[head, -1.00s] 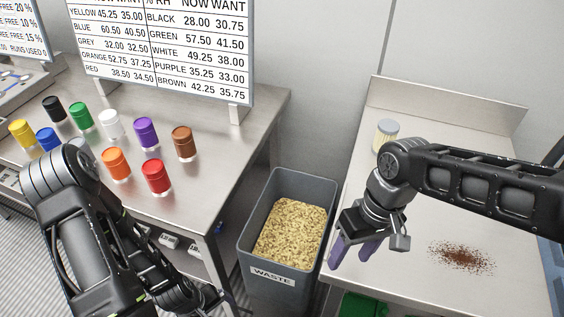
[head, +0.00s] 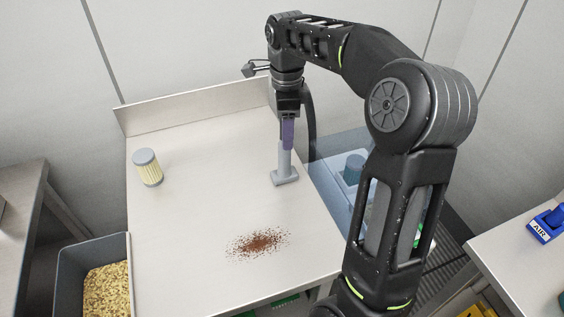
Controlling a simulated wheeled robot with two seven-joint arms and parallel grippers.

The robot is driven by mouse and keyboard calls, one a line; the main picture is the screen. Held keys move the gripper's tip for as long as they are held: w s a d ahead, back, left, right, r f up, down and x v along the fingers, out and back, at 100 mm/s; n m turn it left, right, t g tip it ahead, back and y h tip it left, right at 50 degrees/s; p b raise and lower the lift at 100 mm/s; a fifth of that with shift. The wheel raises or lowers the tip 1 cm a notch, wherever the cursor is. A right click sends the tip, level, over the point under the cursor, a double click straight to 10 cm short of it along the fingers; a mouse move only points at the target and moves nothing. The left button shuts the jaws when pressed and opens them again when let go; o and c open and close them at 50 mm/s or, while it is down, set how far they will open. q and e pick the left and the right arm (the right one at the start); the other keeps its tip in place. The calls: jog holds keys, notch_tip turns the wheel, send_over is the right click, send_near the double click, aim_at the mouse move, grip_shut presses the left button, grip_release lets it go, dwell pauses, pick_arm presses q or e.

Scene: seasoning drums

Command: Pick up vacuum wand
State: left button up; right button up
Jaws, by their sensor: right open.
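The vacuum wand (head: 285,163) is a grey upright tube with a flat foot, standing on the steel table (head: 210,205) near its right edge. My right gripper (head: 288,143) points down at the wand's top, with its purple fingers around or just in front of the upper tube. The jaws are open; whether they touch the wand cannot be told from this angle. A dark hose (head: 310,125) runs down behind the gripper. My left gripper is out of view.
A brown powder spill (head: 259,242) lies on the table in front of the wand. A ribbed filter cylinder (head: 148,168) stands at the back left. A waste bin (head: 72,278) is at the lower left. A blue machine (head: 335,177) stands right of the table.

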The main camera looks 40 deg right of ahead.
aim_at(284, 153)
jog(key=shift+a, duration=0.1)
jog(key=shift+f, duration=0.1)
jog(key=shift+f, duration=1.25)
jog(key=shift+w+f+p, duration=0.1)
jog(key=shift+f+p, duration=0.75)
jog(key=shift+f, duration=1.75)
grip_shut()
